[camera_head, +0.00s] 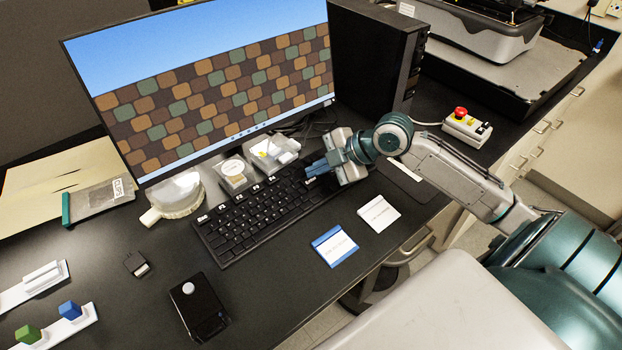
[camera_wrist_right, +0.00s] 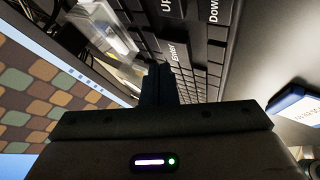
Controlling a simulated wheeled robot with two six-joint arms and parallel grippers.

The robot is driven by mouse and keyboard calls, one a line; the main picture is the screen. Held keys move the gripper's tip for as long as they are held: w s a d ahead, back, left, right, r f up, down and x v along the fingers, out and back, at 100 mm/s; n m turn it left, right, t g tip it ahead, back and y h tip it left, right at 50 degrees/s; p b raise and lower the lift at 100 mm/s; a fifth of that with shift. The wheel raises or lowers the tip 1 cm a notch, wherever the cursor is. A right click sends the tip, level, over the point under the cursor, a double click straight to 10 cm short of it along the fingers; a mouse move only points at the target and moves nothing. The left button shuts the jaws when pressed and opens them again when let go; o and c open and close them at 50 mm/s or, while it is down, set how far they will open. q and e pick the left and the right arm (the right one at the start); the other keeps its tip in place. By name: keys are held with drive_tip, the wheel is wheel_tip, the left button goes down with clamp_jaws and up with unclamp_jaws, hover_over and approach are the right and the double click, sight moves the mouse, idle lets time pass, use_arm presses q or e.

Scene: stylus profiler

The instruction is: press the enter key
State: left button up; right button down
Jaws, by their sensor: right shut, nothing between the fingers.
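The black keyboard (camera_head: 245,222) lies on the desk in front of the monitor. In the right wrist view, the Enter key (camera_wrist_right: 178,52) shows its white label just beyond my fingertips. My right gripper (camera_head: 312,168) is over the right part of the keyboard, with its blue fingers pointing left; it also shows in the wrist view (camera_wrist_right: 158,80). The fingers are shut together with nothing between them. Whether the tips touch the key or hover beside it, I cannot tell. In the head view the Enter key cannot be made out near the fingers. My left gripper is not in view.
The monitor (camera_head: 210,85) stands behind the keyboard, with a black computer tower (camera_head: 375,60) to its right. Small clear boxes (camera_head: 236,173) sit between monitor and keyboard. A blue-edged card (camera_head: 334,246) and a white card (camera_head: 379,213) lie in front. A red-button box (camera_head: 466,126) is at right.

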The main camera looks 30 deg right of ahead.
sight(318, 182)
drive_tip(key=shift+s+r+p, duration=0.2)
drive_tip(key=shift+r+p, duration=1.7)
drive_tip(key=shift+r, duration=0.6)
drive_tip(key=shift+r, duration=0.1)
